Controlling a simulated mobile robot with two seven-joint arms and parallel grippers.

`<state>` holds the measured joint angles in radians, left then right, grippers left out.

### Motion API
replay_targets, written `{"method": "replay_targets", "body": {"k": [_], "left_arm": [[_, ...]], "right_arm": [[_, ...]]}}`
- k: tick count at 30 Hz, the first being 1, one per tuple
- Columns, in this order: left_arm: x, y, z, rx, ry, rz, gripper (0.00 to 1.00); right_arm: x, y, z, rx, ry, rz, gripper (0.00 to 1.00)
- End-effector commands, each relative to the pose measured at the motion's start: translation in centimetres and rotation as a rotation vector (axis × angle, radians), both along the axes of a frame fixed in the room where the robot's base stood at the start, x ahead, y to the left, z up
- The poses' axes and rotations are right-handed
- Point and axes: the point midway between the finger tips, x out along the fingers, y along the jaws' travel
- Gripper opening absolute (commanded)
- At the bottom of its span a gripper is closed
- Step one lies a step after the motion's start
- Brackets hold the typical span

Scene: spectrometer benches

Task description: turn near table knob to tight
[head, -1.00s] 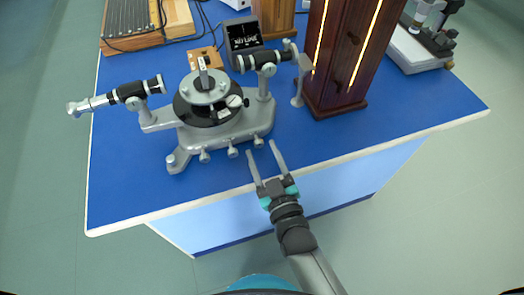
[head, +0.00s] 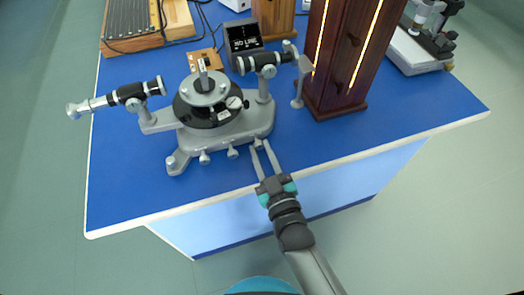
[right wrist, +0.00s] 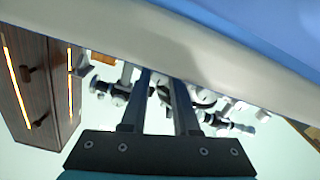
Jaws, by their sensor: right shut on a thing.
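A grey spectrometer (head: 225,139) stands on the blue bench, with a round dark table (head: 208,104) at its centre. Several small silver knobs line the front of its base: a left one (head: 204,158), a middle one (head: 232,153), and a right one largely hidden by fingertips. My right gripper (head: 261,144) reaches in from the front and is shut on the right knob. In the right wrist view, its two fingers (right wrist: 162,80) point at the spectrometer parts; the grip itself is hard to make out there. My left gripper is out of view.
A tall dark wooden case (head: 343,60) with lit slits stands right of the spectrometer. A small display (head: 243,37) reading "NO LINE" sits behind. The bench's white front edge (head: 330,165) passes below my right gripper. Blue surface at front right is clear.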

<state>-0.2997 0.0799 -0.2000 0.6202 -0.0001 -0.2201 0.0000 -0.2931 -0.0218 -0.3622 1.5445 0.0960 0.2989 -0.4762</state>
Motion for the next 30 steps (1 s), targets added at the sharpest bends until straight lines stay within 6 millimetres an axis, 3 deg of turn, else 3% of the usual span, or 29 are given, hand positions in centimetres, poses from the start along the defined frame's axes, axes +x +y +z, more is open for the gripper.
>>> {"method": "replay_targets", "body": {"k": [17,30], "left_arm": [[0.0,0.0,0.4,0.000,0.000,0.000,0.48],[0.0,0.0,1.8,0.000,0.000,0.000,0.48]], "right_arm": [[0.0,0.0,0.1,0.056,0.019,0.001,0.00],[0.0,0.0,0.1,0.382,0.125,0.001,0.00]]}}
